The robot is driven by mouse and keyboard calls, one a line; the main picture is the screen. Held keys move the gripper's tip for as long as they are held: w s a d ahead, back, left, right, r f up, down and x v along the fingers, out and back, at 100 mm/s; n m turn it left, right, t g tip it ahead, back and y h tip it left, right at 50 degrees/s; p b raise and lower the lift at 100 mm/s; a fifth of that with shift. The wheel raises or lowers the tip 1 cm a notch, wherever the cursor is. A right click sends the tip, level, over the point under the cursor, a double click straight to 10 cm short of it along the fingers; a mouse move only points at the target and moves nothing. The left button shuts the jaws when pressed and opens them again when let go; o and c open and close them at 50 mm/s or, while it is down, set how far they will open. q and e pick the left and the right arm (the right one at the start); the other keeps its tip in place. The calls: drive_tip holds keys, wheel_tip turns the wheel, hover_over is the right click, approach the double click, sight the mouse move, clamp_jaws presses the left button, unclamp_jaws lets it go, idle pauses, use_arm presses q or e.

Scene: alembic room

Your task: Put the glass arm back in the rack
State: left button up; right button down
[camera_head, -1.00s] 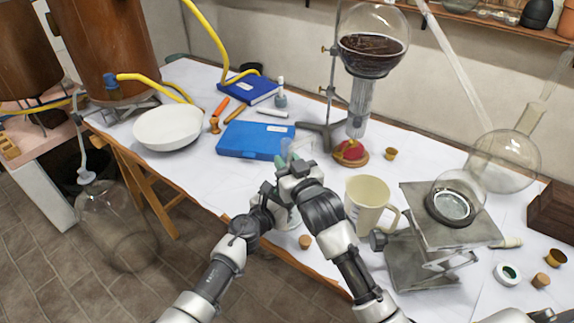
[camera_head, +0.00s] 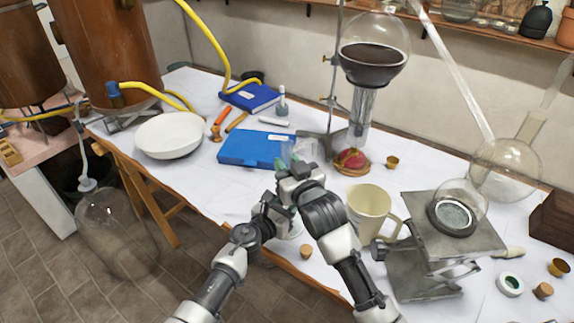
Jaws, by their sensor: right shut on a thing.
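My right gripper (camera_head: 296,168) is at the centre, shut on a clear glass piece (camera_head: 304,150). The glass piece shows just beyond the fingers, in front of the blue case. It is small and see-through, and my gripper hides its near part, so its full shape cannot be told. My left gripper (camera_head: 278,208) is just below and left of the right one, low over the table's front edge. Its fingers are partly hidden, and a small pale glass item (camera_head: 294,226) shows beside it. I cannot make out a rack for certain.
A blue case (camera_head: 250,148) lies behind the grippers. A stand holds a round flask (camera_head: 372,62) behind. A white bowl (camera_head: 168,136) is at left.

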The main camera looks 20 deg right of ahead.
sight(290, 150)
use_arm(q)
drive_tip(key=o, duration=0.4)
drive_tip(key=shift+s+f, duration=0.15)
drive_tip(key=shift+f, duration=0.4)
use_arm(e)
drive_tip(key=shift+f, duration=0.15)
use_arm(q)
drive_tip(key=shift+o, duration=0.6)
drive_tip(key=shift+r, duration=0.1)
use_arm(e)
drive_tip(key=shift+w+d, duration=0.1)
drive_tip(key=shift+w, duration=0.05)
drive_tip(key=shift+r+p, duration=0.3)
drive_tip(key=shift+p, duration=0.05)
wheel_tip(290, 150, up, 4)
drive_tip(key=p, duration=0.4)
drive_tip(key=shift+r+p, duration=0.3)
use_arm(q)
drive_tip(key=s+a+r+p, duration=0.3)
drive_tip(key=s+a+r, duration=0.2)
drive_tip(key=s+a, duration=0.2)
drive_tip(key=shift+a+r, duration=0.4)
drive_tip(key=shift+a, duration=0.8)
use_arm(e)
wheel_tip(290, 150, up, 3)
drive_tip(key=shift+r, duration=0.15)
